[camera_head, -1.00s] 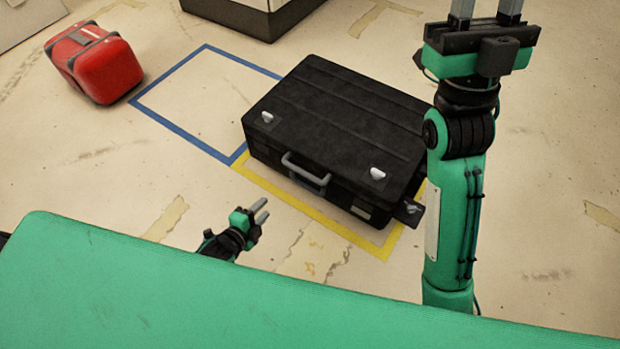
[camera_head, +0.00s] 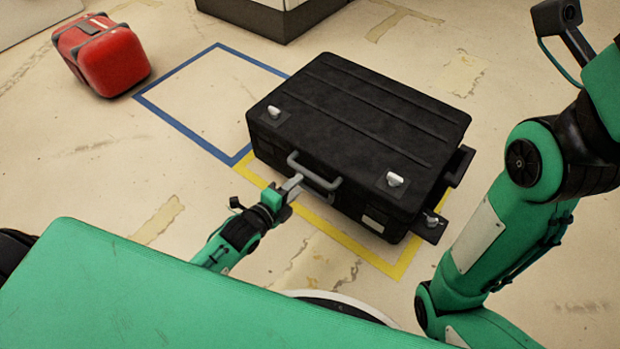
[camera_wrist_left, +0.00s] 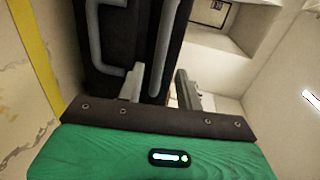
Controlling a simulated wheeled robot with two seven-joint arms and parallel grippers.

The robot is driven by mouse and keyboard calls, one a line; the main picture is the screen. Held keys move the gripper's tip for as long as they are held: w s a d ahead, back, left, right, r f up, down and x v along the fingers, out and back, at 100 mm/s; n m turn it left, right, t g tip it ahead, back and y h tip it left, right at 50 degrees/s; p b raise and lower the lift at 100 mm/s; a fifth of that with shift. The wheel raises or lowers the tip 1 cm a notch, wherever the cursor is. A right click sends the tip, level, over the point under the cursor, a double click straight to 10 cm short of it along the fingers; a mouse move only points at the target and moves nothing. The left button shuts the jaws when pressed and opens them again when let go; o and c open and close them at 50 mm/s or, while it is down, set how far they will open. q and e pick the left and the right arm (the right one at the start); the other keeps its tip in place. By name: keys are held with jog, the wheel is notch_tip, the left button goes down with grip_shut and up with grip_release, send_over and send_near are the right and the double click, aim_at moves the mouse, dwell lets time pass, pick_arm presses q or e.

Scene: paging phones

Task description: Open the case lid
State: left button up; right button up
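The black case (camera_head: 350,120) lies flat on the floor with its lid closed. A grey handle (camera_head: 315,172) is on its front side, and pale latches (camera_head: 274,111) (camera_head: 394,180) sit near the front edge of its lid. My left gripper (camera_head: 293,183) is low at the front side, close to the handle's left end. The left wrist view shows its two fingers (camera_wrist_left: 160,88) apart, with the dark case (camera_wrist_left: 112,25) and grey handle bars just beyond them. I cannot tell whether they touch.
A yellow floor outline (camera_head: 400,264) runs around the case, and an empty blue outline (camera_head: 165,112) lies to its left. A red case (camera_head: 115,65) stands at the upper left. A dark-based box (camera_head: 270,15) is behind. Floor at the front is open.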

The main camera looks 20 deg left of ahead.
aim_at(308, 176)
pick_arm(q)
jog(key=shift+b+x, duration=1.6)
jog(key=shift+x, duration=1.9)
jog(key=shift+s, duration=0.1)
grip_shut()
